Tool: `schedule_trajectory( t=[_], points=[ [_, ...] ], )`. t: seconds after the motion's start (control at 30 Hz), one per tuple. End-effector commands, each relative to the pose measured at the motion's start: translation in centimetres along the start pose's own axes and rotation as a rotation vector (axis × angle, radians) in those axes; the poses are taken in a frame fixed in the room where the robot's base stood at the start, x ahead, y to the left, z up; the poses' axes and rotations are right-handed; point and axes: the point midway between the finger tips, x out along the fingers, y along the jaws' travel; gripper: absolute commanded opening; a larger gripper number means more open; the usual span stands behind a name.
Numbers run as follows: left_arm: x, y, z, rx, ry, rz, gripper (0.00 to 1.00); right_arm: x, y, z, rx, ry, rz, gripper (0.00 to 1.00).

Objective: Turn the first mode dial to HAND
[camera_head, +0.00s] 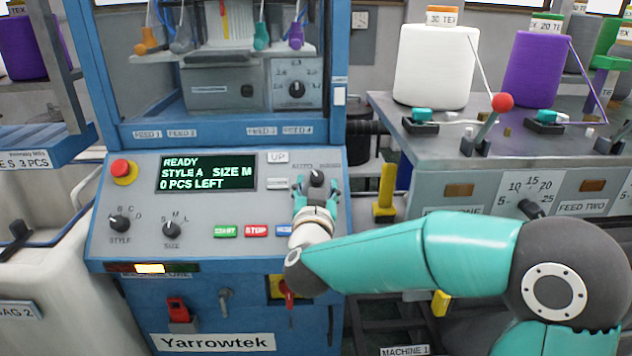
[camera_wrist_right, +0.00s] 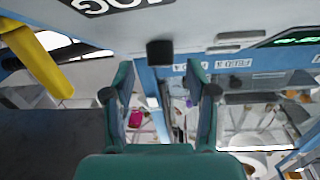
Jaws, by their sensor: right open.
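The first mode dial (camera_head: 317,177) is a small dark knob at the upper right of the machine's sloping panel (camera_head: 130,205), below a tiny label pair too small to read surely. A dark knob (camera_wrist_right: 159,52) also shows in the right wrist view, ahead of and between the fingertips. Contact with the dial cannot be told. My left gripper is not in view.
The panel's display (camera_head: 207,172) reads READY, STYLE A, SIZE M, 0 PCS LEFT. A red stop button (camera_head: 122,168), a style dial (camera_head: 119,223), a size dial (camera_head: 172,229) and green START (camera_head: 225,231) and red STOP (camera_head: 256,231) buttons are nearby. A yellow post (camera_head: 386,188) stands at right.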

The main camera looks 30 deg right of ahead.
Motion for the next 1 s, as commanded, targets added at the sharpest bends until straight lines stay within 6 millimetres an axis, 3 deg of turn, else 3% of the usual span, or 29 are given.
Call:
schedule_trajectory(
  t=[0.2, 0.5, 0.83, 1.0],
  points=[
    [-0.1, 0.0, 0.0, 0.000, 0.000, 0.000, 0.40, 1.9, -0.1, 0.0, 0.000, 0.000, -0.001, 0.57],
    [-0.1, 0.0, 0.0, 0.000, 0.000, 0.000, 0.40, 2.0, -0.1, 0.0, 0.000, 0.000, -0.002, 0.57],
    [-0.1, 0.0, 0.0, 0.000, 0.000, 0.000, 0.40, 2.0, -0.1, 0.0, 0.000, 0.000, -0.003, 0.03],
    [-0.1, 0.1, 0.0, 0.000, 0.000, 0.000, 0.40, 2.0, -0.2, 0.0, 0.002, 0.000, -0.001, 0.00]
  ],
)
